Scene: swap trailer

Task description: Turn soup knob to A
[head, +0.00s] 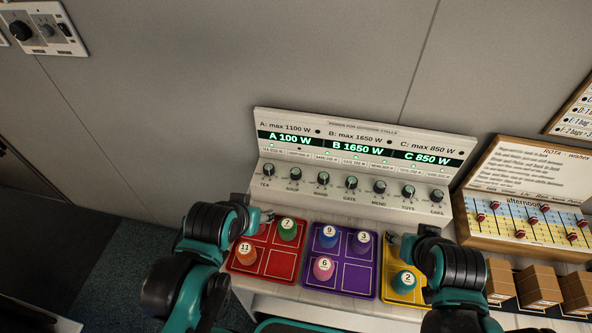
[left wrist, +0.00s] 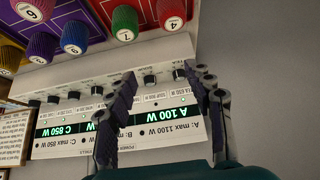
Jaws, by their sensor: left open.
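The soup knob (head: 295,174) is a small dark round knob, second from the left in the row on the white power panel (head: 330,128). Its pointer is too small to read. The displays read A 100 W, B 1650 W and C 850 W. My left gripper (head: 265,215) is below and left of the soup knob, over the red tray's back edge. In the left wrist view my left gripper (left wrist: 160,85) is open and empty; the panel is upside down, with the soup knob (left wrist: 150,80) and the tea knob (left wrist: 179,74) showing between the fingers, apparently farther off.
Red (head: 268,273), purple (head: 332,288) and yellow (head: 390,294) trays with numbered pegs lie before the panel. My right gripper (head: 393,240) is at the yellow tray; its fingers are unclear. A wooden rota board (head: 462,230) stands at right.

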